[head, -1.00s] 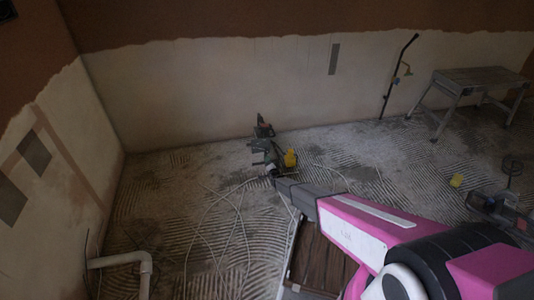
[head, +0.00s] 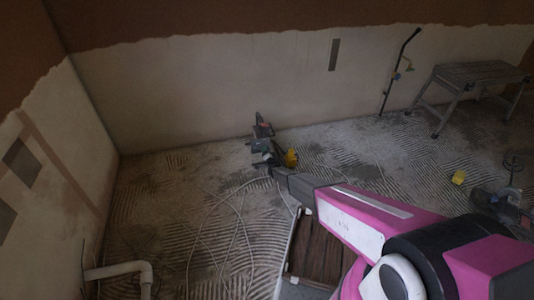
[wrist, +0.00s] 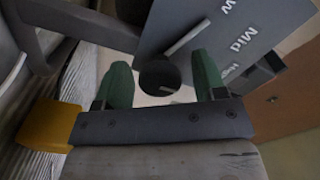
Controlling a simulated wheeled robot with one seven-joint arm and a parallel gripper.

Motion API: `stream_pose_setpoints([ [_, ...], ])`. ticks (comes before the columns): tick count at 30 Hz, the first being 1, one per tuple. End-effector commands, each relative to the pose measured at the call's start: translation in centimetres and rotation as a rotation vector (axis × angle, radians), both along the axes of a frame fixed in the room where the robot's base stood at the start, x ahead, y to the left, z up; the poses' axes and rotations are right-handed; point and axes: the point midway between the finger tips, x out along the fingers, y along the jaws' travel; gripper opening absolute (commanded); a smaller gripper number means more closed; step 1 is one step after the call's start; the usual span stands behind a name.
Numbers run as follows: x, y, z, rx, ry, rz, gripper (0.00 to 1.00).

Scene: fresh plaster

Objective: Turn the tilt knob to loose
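A dark grey power tool with a yellow part (head: 291,158) sits on the floor near the far wall, small in the head view. My gripper (wrist: 162,85) reaches it; in the head view the arm's tip overlaps the tool's front. In the wrist view a grey panel (wrist: 225,25) carries white letters, with "Mid" readable and other labels partly cut off. A dark round knob-like part (wrist: 160,75) lies between my two green fingers, with gaps on both sides. A pale bar (wrist: 187,37) lies beside it on the panel. I cannot tell the knob's setting.
A yellow block (wrist: 48,124) and a dark grey frame (wrist: 75,25) are close on the wrist view's left. In the head view, cables (head: 240,225) lie on the ridged floor, a white pipe (head: 120,270) stands left, and a work table (head: 480,73) stands right.

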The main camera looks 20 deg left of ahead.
Motion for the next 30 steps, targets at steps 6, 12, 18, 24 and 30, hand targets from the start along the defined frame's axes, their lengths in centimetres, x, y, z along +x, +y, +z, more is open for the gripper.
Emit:
stream_pose_setpoints([
  [6,0.00,-0.01,-0.02,0.000,0.000,0.000,0.16],
  [12,-0.01,-0.02,-0.03,-0.009,-0.005,0.000,0.16],
  [18,-0.01,-0.02,-0.03,-0.066,-0.040,0.000,0.16],
  [24,-0.03,-0.02,-0.04,-0.184,-0.113,-0.001,0.16],
  [30,-0.04,-0.01,-0.03,-0.342,-0.211,-0.001,0.16],
])
